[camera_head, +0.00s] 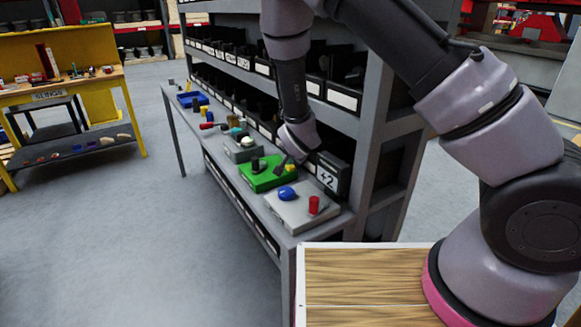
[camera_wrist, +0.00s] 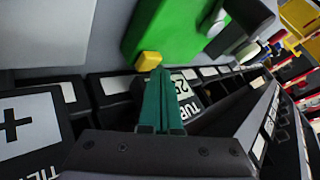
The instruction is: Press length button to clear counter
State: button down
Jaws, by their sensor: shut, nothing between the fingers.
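My gripper (camera_head: 282,168) is shut and empty, pointing down at the green box (camera_head: 262,178) on the grey bench. In the wrist view its teal fingers (camera_wrist: 158,72) are together. Their tips are beside a small yellow button (camera_wrist: 148,60) at the edge of the green box (camera_wrist: 182,28). I cannot tell whether they touch the button. The yellow button (camera_head: 290,167) also shows in the head view, close to the fingers. No button label reading "length" is legible.
A grey box (camera_head: 300,212) with a blue knob (camera_head: 286,193) and a red cylinder (camera_head: 314,205) stands in front of the green box. Another grey box (camera_head: 240,152) stands behind it. Shelves with labelled black bins (camera_head: 342,96) rise close behind the bench. Open floor lies left.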

aim_at(290, 168)
jog(key=shift+f, duration=0.5)
dwell(0.6)
jog(key=shift+r, duration=0.9)
jog(key=shift+r, duration=0.15)
jog(key=shift+r, duration=2.35)
